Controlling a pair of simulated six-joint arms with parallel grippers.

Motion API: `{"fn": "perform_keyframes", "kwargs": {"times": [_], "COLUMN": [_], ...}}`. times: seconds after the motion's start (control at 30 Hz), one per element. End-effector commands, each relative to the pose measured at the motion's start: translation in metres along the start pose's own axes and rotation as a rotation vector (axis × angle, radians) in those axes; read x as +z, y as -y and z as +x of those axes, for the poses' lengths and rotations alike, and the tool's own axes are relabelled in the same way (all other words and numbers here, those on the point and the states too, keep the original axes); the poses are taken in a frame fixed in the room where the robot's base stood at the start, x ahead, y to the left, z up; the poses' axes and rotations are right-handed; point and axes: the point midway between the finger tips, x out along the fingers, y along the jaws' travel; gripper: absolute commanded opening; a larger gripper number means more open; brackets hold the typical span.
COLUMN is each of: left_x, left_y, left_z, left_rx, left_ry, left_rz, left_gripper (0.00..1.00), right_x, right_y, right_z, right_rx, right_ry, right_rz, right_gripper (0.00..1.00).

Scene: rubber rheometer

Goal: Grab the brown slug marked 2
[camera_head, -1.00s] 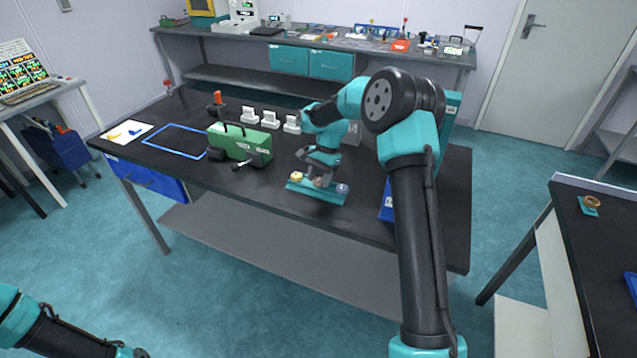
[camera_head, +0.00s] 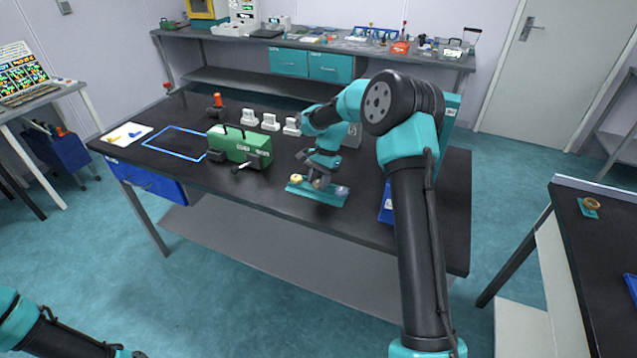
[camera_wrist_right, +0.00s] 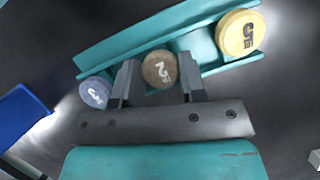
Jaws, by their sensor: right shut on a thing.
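The brown slug marked 2 (camera_wrist_right: 159,69) sits in the middle of a teal rack (camera_wrist_right: 110,52), with its number facing up. My right gripper (camera_wrist_right: 159,80) is shut on it, one finger on each side. In the head view the right gripper (camera_head: 318,183) reaches down over the middle of the rack (camera_head: 318,196), and the fingers partly hide the slug. A yellow slug (camera_wrist_right: 240,33) lies at one end of the rack and a grey-blue slug (camera_wrist_right: 96,92) at the other. My left gripper is not in view; only part of its arm shows at the lower left.
A green case (camera_head: 238,148) stands left of the rack on the black table. White blocks (camera_head: 270,122) stand behind it, and a blue bin (camera_head: 387,203) is to the right. A blue outlined square (camera_head: 172,143) on the left is empty.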

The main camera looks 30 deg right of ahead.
Motion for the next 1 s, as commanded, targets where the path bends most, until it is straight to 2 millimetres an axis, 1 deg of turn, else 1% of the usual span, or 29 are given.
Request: {"fn": "perform_keyframes", "kwargs": {"times": [0.17,0.47,0.67,0.77,1.0], "left_x": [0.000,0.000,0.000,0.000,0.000], "left_y": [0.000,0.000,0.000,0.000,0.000], "left_z": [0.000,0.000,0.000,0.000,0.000], "left_rx": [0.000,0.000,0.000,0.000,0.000], "left_ry": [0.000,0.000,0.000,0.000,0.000], "left_rz": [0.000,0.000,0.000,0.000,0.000], "left_gripper": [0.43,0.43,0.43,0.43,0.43], "right_x": [0.002,0.014,0.033,0.045,0.087], "right_y": [0.000,0.000,-0.014,-0.023,-0.055], "right_z": [-0.006,-0.034,-0.028,-0.024,-0.012], "right_rx": [-0.001,-0.002,0.001,0.001,0.001], "right_ry": [-0.001,-0.001,0.000,0.000,0.000], "right_rz": [0.000,-0.002,-0.001,-0.001,-0.002], "right_gripper": [0.16,0.16,0.16,0.16,0.16]}}
